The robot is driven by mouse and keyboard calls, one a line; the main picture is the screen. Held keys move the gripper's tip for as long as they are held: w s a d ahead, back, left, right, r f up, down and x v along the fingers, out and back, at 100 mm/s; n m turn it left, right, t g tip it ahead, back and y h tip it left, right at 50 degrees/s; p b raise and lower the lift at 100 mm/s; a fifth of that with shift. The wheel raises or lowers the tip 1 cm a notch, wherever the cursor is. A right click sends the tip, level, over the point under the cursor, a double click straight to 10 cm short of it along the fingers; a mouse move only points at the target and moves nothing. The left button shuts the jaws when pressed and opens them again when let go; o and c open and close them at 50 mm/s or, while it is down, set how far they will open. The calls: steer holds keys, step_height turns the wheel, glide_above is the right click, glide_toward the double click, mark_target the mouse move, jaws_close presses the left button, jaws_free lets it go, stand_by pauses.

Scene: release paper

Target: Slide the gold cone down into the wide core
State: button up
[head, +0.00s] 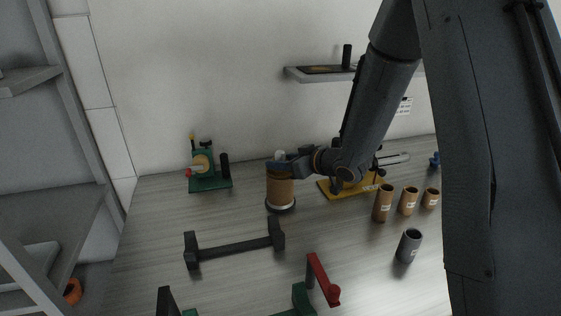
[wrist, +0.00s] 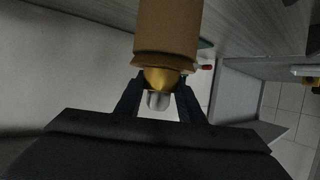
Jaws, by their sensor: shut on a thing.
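The wide core (head: 280,192) is a brown tube standing upright on a dark round base with a pale rim, mid-table in the head view. My gripper (head: 279,164) is at the top of this core. In the wrist view my gripper (wrist: 158,98) is shut on the gold cone (wrist: 163,78), with its pale grey stub between the fingers. The cone sits at the core's mouth, in line with it or nearly so. How far it reaches inside is hidden.
A green device (head: 207,183) stands left of the core, and a yellow-based fixture (head: 335,190) right of it. Smaller brown tubes (head: 383,204) and a dark grey tube (head: 408,246) stand at right. A black cradle (head: 235,246) and a red lever (head: 320,278) are in front.

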steer(key=shift+f, duration=0.1)
steer(key=o, duration=1.2)
steer(key=shift+f, duration=0.1)
steer(key=shift+s, duration=0.1)
steer(key=shift+b+v, duration=0.8)
steer(key=shift+v, duration=3.1)
